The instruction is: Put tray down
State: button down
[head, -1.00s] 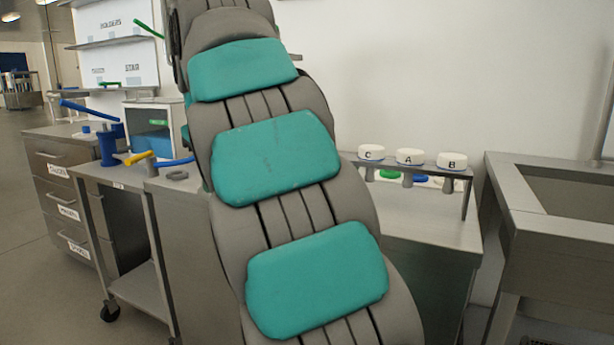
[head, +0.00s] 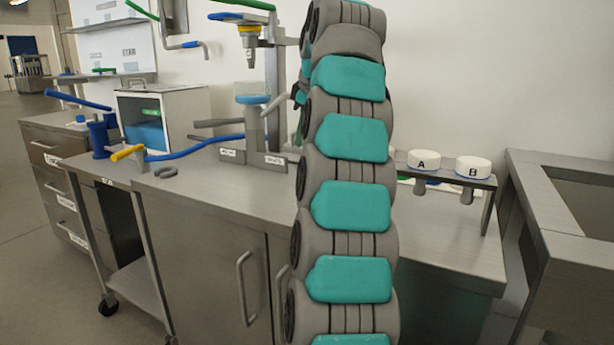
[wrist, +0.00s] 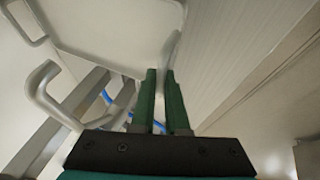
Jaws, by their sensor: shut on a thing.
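My gripper (wrist: 161,75) shows only in the wrist view, with two green fingers close together. It is shut on the edge of a pale, flat piece with rounded corners, which looks like the tray (wrist: 110,30). The tray's surface stretches up and left beyond the fingertips, and its far part is cut off by the frame. In the head view my arm rises through the middle and hides part of the counter; neither gripper nor tray can be made out there.
White caps A (head: 424,160) and B (head: 473,167) sit on a rack at the right. A sink (head: 580,185) stands farther right. A grey bent handle (wrist: 48,95) is left of my fingers.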

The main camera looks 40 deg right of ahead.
jog(key=shift+a+f+b, duration=0.1)
jog(key=shift+f+b, duration=0.65)
jog(key=shift+f, duration=3.75)
jog(key=c, duration=0.9)
grip_release()
jog(key=p+v, duration=0.1)
jog(key=v, duration=1.1)
